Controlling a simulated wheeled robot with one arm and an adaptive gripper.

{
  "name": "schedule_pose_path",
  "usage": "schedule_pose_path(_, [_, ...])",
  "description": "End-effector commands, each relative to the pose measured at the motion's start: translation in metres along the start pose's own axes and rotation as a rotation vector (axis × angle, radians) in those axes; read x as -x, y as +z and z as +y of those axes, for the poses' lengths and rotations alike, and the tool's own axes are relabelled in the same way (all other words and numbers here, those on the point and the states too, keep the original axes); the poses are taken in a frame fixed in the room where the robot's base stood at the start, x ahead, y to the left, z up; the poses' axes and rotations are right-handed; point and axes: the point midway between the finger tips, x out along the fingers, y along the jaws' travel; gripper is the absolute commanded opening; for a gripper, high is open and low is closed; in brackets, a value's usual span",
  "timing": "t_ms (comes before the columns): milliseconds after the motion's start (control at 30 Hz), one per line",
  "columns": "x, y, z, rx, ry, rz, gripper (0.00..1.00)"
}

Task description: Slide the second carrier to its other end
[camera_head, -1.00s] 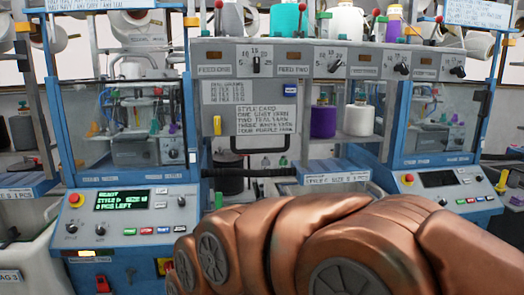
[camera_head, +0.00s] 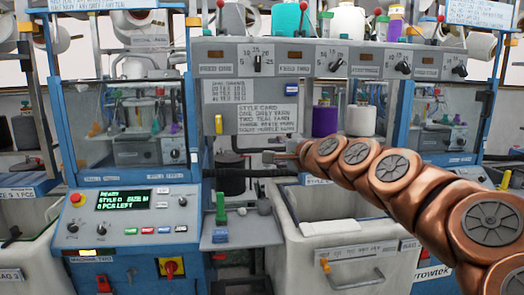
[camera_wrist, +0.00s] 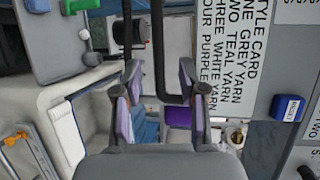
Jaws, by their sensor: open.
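Small carriers with green, teal and purple parts (camera_head: 155,127) hang inside the left machine's blue-framed window (camera_head: 122,122). I cannot tell which is the second carrier or which end it is at. My gripper (camera_head: 283,157) is in front of the centre, below the style card and near a black handle (camera_head: 240,130), to the right of the left machine. In the wrist view my gripper (camera_wrist: 160,78) has its two purple-padded fingers apart, with black bars between and beyond them. I cannot tell whether they touch. No carrier shows clearly between the fingers.
The style card (camera_head: 268,120) hangs on the grey centre panel. A control panel (camera_head: 130,212) stands below the left window. An open grey bin (camera_head: 345,265) is at lower centre. Purple (camera_head: 325,121) and white (camera_head: 360,119) yarn cones stand behind my arm, which crosses the right side.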

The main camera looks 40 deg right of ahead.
Motion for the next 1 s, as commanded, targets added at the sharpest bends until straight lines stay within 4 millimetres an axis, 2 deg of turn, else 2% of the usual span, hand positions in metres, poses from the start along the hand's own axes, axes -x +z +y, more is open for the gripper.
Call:
schedule_pose_path(300, [-0.046,0.003,-0.001,0.002,0.005,-0.006,0.41])
schedule_pose_path(500, [-0.064,0.003,0.001,0.004,0.006,-0.005,0.41])
schedule_pose_path(900, [-0.07,0.003,0.002,0.005,0.006,-0.005,0.41])
schedule_pose_path(1000, [-0.07,0.003,0.002,0.005,0.006,-0.005,0.31])
